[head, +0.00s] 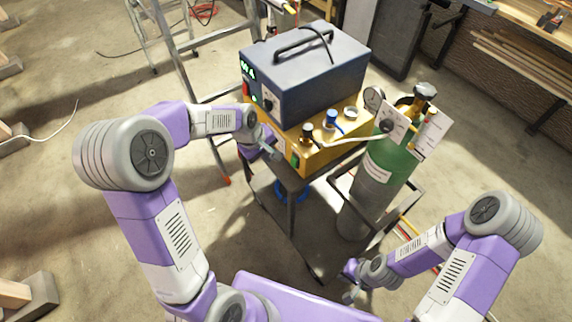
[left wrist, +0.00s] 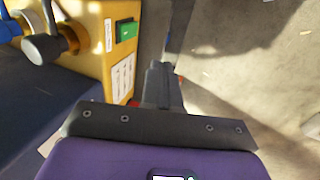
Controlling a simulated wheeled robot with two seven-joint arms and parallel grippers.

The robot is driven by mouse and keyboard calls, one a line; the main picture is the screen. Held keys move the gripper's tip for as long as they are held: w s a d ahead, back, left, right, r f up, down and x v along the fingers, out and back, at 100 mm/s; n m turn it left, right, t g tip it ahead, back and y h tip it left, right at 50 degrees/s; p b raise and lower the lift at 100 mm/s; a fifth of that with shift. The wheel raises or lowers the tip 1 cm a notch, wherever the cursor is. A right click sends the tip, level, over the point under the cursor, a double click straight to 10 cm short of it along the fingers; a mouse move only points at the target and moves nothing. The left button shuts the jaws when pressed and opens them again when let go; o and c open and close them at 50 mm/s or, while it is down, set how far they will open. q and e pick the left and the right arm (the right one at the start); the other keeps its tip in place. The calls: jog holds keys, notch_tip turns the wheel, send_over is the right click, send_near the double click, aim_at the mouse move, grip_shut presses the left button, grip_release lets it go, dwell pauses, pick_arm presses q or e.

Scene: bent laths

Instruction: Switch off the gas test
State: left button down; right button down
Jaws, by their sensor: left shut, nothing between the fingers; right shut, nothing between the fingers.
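A yellow box (head: 325,157) sits on a cart under a dark blue power unit (head: 306,84). A green switch (head: 295,160) is on the box's front face near its corner; it also shows in the left wrist view (left wrist: 127,31) beside white labels. Whether it is pressed in I cannot tell. My left gripper (head: 270,149) is shut and empty, just to the left of the green switch and apart from it. Its closed fingers (left wrist: 162,78) show in the left wrist view, below and right of the switch. My right gripper (head: 350,292) is shut and empty, low beside the cart.
A green and grey gas bottle (head: 372,188) with a gauge (head: 374,97) and a white tag stands right of the box. Knobs and a hose fitting stick up from the box top. A ladder (head: 168,45) stands behind at the left. Floor at the left is mostly open.

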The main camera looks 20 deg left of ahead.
aim_at(294, 161)
pick_arm(q)
jog(key=b+x, duration=0.1)
jog(key=x, duration=0.2)
jog(key=w+d+b+x, duration=0.1)
jog(key=x, duration=0.3)
jog(key=b+x, duration=0.1)
jog(key=x, duration=0.3)
jog(key=shift+w+d+r, duration=0.2)
jog(key=shift+w+r, duration=0.05)
jog(key=shift+w, duration=0.15)
jog(key=shift+w+d+b, duration=0.3)
jog(key=shift+w+d, duration=0.15)
jog(key=shift+w, duration=0.15)
